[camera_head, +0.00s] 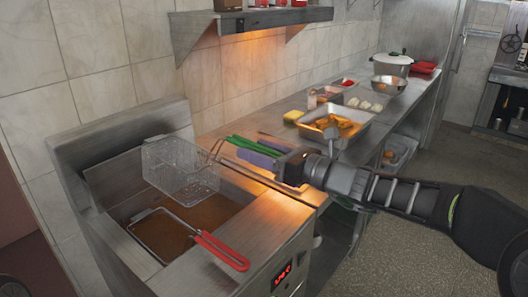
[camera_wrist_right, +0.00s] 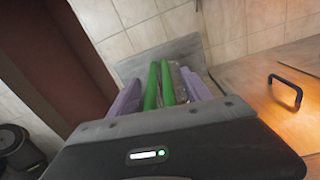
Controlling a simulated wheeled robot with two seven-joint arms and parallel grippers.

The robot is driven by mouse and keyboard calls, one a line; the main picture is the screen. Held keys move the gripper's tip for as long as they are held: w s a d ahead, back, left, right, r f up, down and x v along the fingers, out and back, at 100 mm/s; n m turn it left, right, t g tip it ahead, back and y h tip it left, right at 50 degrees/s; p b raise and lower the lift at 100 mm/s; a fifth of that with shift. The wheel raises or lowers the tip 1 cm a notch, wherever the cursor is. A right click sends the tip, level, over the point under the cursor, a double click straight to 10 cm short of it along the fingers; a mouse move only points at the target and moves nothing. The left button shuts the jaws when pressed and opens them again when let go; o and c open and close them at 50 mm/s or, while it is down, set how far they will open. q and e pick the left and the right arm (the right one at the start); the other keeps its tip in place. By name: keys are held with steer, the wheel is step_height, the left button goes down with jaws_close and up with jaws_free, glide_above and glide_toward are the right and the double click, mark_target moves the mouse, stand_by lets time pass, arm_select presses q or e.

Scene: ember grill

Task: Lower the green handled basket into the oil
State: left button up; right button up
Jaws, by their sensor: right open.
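The wire basket with the green handle (camera_head: 181,168) sits at the fryer's back, above the brown oil (camera_head: 165,237). Its green handle (camera_head: 243,144) points right. My right gripper (camera_head: 246,154) comes in from the right with its purple fingers at the handle. In the right wrist view the green handle bars (camera_wrist_right: 159,86) lie between the two purple fingers, with gaps beside them. The gripper is open around the handle. The basket's far side is hidden in the wrist view. My left gripper is not in view.
A red-handled basket (camera_head: 222,251) lies lower in the front of the fryer, its frame over the oil. The steel counter right of the fryer holds a tray of food (camera_head: 335,127), a yellow sponge (camera_head: 293,117) and a pot (camera_head: 393,64). A shelf (camera_head: 250,20) hangs above.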

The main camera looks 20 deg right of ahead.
jaws_close()
stand_by(0.5)
stand_by(0.8)
steer(key=shift+r, duration=0.1)
step_height(320, 180, up, 4)
steer(key=p, duration=0.3)
steer(key=shift+r+p, duration=0.1)
steer(key=shift+p, duration=0.2)
stand_by(0.4)
